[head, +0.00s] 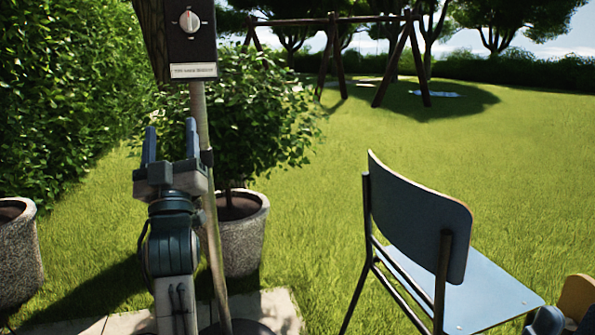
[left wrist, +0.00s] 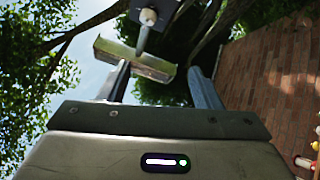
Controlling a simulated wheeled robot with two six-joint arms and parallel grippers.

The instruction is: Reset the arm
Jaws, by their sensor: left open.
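My left gripper (head: 170,138) points upward in the head view, its two blue-grey fingers spread apart with nothing between them. In the left wrist view the open fingers (left wrist: 160,82) show against sky and leaves. A pale bar and a grey post with a rounded end show beyond them; I cannot tell whether they belong to the box.
A potted bush (head: 242,240) stands just behind the pole, and another stone pot (head: 17,255) is at the left by a hedge (head: 60,90). A blue-grey chair (head: 425,215) stands at the right. Open lawn (head: 500,150) and a wooden swing frame (head: 335,60) lie behind.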

